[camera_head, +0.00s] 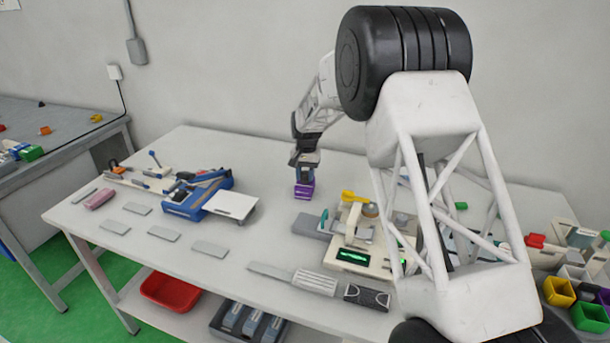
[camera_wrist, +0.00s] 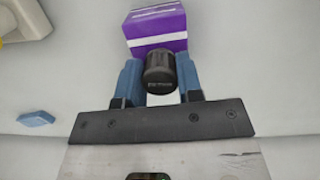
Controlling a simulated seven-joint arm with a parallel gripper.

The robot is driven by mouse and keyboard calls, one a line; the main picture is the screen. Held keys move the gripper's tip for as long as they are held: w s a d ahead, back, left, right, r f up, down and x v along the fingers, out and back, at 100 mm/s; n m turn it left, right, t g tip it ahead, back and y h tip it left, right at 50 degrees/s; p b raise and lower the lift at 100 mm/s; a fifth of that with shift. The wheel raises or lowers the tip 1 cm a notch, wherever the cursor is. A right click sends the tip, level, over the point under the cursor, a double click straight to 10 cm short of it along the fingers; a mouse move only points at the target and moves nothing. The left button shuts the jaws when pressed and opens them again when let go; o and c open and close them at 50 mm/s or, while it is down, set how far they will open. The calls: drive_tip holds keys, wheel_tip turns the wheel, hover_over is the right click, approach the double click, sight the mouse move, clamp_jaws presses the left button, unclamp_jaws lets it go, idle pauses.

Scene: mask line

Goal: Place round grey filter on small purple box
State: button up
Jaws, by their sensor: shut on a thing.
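The small purple box (camera_wrist: 155,27) stands on the white table, with a white stripe across it. It also shows in the head view (camera_head: 304,190), right under my gripper (camera_head: 305,172). In the wrist view my gripper (camera_wrist: 160,80) has its two blue fingers shut on a dark round filter (camera_wrist: 160,72), held between them. The filter overlaps the near edge of the purple box in the wrist view. I cannot tell whether the filter touches the box. In the head view the filter is too small to make out between the fingers.
A blue and white device (camera_head: 205,195) stands left of the box. A cream machine with a green display (camera_head: 358,256) stands to the right. Flat grey plates (camera_head: 210,248) lie at front left. Yellow and green bins (camera_head: 559,291) are at far right. Table around the box is clear.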

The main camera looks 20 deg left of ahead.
drive_tip(key=shift+f, duration=0.15)
drive_tip(key=o, duration=0.9)
wheel_tip(320, 180, up, 12)
drive_tip(key=w, duration=0.1)
drive_tip(key=shift+w, duration=0.2)
idle(0.4)
drive_tip(key=shift+a, duration=0.1)
idle(0.5)
